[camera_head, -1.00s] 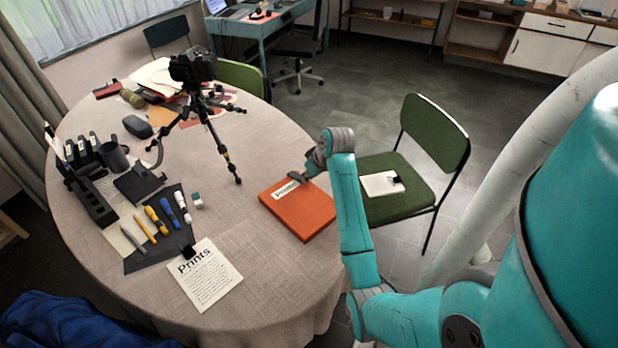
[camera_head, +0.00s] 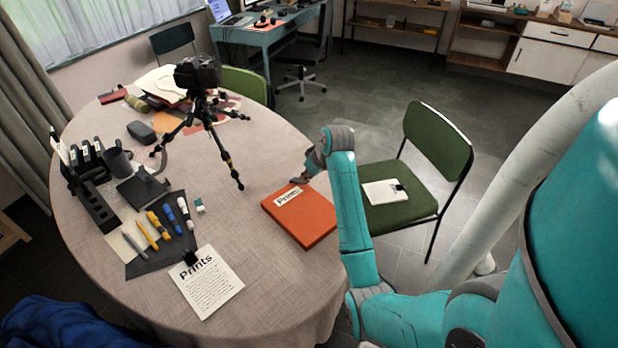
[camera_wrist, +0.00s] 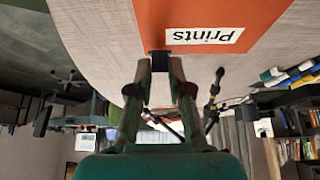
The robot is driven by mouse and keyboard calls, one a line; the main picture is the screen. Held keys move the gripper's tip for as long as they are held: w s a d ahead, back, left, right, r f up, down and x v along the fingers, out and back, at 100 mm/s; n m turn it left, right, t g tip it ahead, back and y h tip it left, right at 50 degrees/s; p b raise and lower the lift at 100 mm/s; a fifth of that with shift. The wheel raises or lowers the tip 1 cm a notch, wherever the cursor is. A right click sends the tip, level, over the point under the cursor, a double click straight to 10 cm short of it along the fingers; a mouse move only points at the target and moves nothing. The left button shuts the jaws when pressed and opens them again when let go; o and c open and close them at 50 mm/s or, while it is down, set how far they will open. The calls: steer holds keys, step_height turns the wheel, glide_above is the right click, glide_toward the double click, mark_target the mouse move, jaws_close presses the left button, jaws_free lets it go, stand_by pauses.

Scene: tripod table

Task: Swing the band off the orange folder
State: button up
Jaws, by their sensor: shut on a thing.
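The orange folder (camera_head: 305,222) lies flat on the round table near its right edge, with a white "Prints" label near its far edge. In the wrist view the folder (camera_wrist: 190,15) and its label fill the top. My gripper (camera_head: 298,180) is at the folder's far edge, beside the label. In the wrist view my gripper (camera_wrist: 160,68) is shut on a small dark piece (camera_wrist: 160,60), which looks like the band. This piece sits at the folder's edge; whether it touches the folder I cannot tell. No strip shows across the folder's visible face.
A camera on a small tripod (camera_head: 208,110) stands left of the folder. A dark mat with pens (camera_head: 150,260), a "Prints" sheet (camera_head: 212,285) and an organizer (camera_head: 95,205) are further left. A green chair (camera_head: 400,207) stands right of the table.

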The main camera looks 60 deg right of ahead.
steer(key=shift+w+d+r, duration=0.1)
steer(key=shift+w+r, duration=0.25)
steer(key=shift+r, duration=0.05)
steer(key=shift+w+d+r, duration=0.15)
steer(key=shift+w+r, duration=0.3)
steer(key=shift+w, duration=0.05)
steer(key=shift+w+d+r, duration=0.15)
steer(key=shift+w+r, duration=0.1)
steer(key=shift+w, duration=0.05)
steer(key=shift+w+r, duration=0.1)
steer(key=shift+w, duration=0.1)
jaws_close()
steer(key=shift+w+d+r, duration=0.25)
steer(key=shift+w, duration=0.45)
steer(key=shift+w+r, duration=0.1)
